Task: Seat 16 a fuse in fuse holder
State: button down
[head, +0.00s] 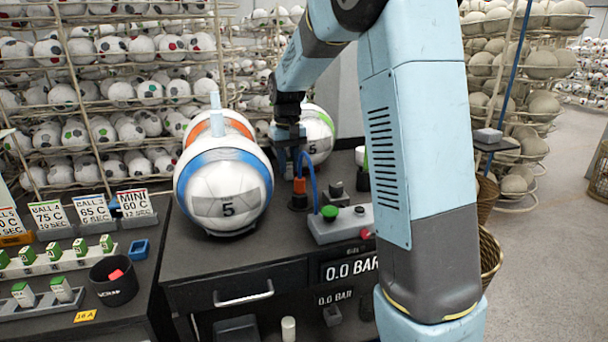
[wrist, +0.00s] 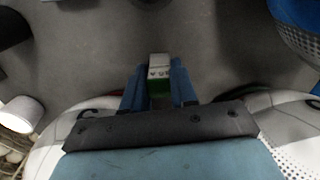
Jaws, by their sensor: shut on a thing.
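My gripper (head: 290,165) hangs between the balls over the dark bench top, its blue fingers pointing down. In the wrist view the blue fingers (wrist: 159,88) are shut on a small fuse (wrist: 159,70) with a white end and a green part below. The fuse is held clear of the grey surface. Several similar white-and-green fuses stand in a rack (head: 40,300) at the left, near an orange 16 A tag (head: 86,316). I cannot pick out the fuse holder for certain in either view.
A blue-banded ball (head: 225,165) stands left of my gripper, and a green-marked ball (head: 318,140) is behind it. A grey control box (head: 335,226) with green and red buttons stands to the right. An orange-and-black connector (head: 298,190) and blue hose are close by the fingers.

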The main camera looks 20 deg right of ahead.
aim_at(290, 179)
jog(key=shift+d+f, duration=0.15)
jog(key=shift+f, duration=1.7)
jog(key=c, duration=0.9)
grip_release()
